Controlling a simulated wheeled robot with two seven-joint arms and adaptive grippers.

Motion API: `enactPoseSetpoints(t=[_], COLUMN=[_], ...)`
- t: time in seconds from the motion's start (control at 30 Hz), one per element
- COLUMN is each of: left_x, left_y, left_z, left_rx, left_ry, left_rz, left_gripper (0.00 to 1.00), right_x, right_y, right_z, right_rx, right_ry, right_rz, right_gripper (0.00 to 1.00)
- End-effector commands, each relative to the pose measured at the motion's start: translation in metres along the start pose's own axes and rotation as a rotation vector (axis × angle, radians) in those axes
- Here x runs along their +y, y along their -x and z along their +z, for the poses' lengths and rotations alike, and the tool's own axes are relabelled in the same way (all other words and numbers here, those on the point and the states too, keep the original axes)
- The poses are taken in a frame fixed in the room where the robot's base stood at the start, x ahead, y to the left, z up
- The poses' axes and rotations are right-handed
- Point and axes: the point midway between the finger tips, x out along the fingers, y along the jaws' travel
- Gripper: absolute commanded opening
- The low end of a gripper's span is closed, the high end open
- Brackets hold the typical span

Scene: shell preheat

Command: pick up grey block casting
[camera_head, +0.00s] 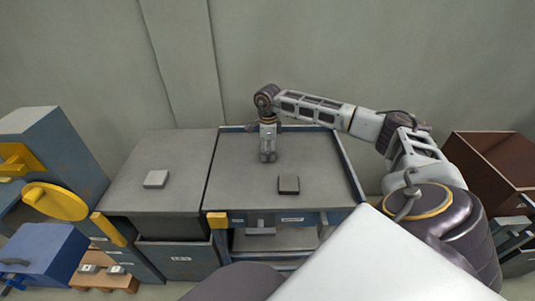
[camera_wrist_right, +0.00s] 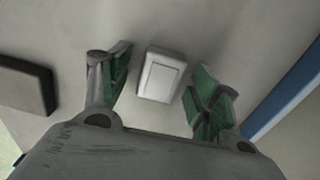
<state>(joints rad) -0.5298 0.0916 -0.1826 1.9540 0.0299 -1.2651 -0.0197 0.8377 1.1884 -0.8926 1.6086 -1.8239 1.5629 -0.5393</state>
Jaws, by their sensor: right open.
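A light grey block (camera_wrist_right: 162,76), likely the casting, lies flat on the grey tabletop in the right wrist view. It sits between and just beyond the open fingers of my right gripper (camera_head: 268,157), with gaps on both sides. In the head view the gripper points down over the right-hand bench and hides this block or most of it. The green-padded fingers hold nothing. A darker block (camera_head: 288,184) lies in front and to the right of the gripper; it also shows at the left of the wrist view (camera_wrist_right: 26,85). My left gripper is not in view.
Another light grey block (camera_head: 156,179) lies on the left bench (camera_head: 140,204). A blue box (camera_head: 40,247), yellow-fitted machine (camera_head: 55,201) and small wooden rack (camera_head: 105,281) stand left; a brown bin (camera_head: 490,160) stands right.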

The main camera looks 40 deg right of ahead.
Motion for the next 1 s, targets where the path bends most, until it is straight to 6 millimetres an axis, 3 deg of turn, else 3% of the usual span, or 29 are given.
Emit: enactPoseSetpoints(t=[0.3,0.73,1.0], left_x=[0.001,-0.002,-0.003], left_y=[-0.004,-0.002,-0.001], left_z=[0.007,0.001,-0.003], left_rx=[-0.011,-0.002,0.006], left_ry=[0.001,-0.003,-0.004], left_rz=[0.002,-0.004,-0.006], left_gripper=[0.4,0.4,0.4], right_x=[0.0,0.0,0.0], right_y=[0.001,0.001,0.002], right_z=[0.0,0.0,0.0], right_rx=[0.0,0.0,-0.001], right_ry=[0.0,0.0,0.0], right_rz=[0.0,0.0,-0.001], right_gripper=[0.62,0.1,0.1])
